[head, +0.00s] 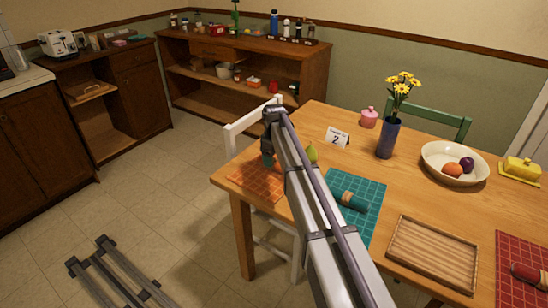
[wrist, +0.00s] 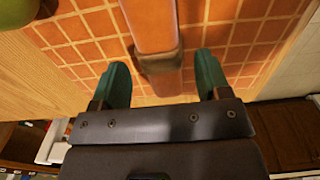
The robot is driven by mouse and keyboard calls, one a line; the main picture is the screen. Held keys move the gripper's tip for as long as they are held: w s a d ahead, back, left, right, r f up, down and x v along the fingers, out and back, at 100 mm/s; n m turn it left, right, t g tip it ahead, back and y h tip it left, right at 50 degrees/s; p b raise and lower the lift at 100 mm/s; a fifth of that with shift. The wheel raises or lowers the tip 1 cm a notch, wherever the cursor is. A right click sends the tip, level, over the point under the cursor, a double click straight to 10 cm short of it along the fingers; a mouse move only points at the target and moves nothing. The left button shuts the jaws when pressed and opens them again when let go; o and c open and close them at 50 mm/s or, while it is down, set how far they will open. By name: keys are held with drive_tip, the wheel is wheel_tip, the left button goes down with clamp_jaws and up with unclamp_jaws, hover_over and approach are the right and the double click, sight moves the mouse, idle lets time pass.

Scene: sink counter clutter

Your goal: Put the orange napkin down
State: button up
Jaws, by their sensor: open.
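The orange napkin (wrist: 152,25) is rolled, with a brownish ring (wrist: 158,62) around it. In the wrist view it lies along the orange gridded placemat (wrist: 245,35) and appears to rest on it. My gripper (wrist: 162,66) is open, with one teal fingertip on each side of the ringed part and a gap to both. In the head view my gripper (head: 268,160) is low over the orange placemat (head: 258,186) at the table's left corner. I cannot make out the napkin there, where my arm and gripper block the view.
A green pear (head: 312,153) stands close by. A teal napkin (head: 350,201) lies on a teal placemat (head: 372,190). A wooden tray (head: 432,253), blue vase (head: 388,138), number card (head: 337,137), pink jar (head: 369,118) and fruit bowl (head: 437,172) stand further right. A white chair (head: 240,127) is beyond.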

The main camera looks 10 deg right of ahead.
wheel_tip(320, 180, up, 10)
drive_tip(key=p, duration=0.8)
drive_tip(key=s+m, duration=0.9)
drive_tip(key=s, duration=2.7)
drive_tip(key=shift+f, duration=0.2)
wheel_tip(320, 180, up, 2)
drive_tip(key=shift+p, duration=0.9)
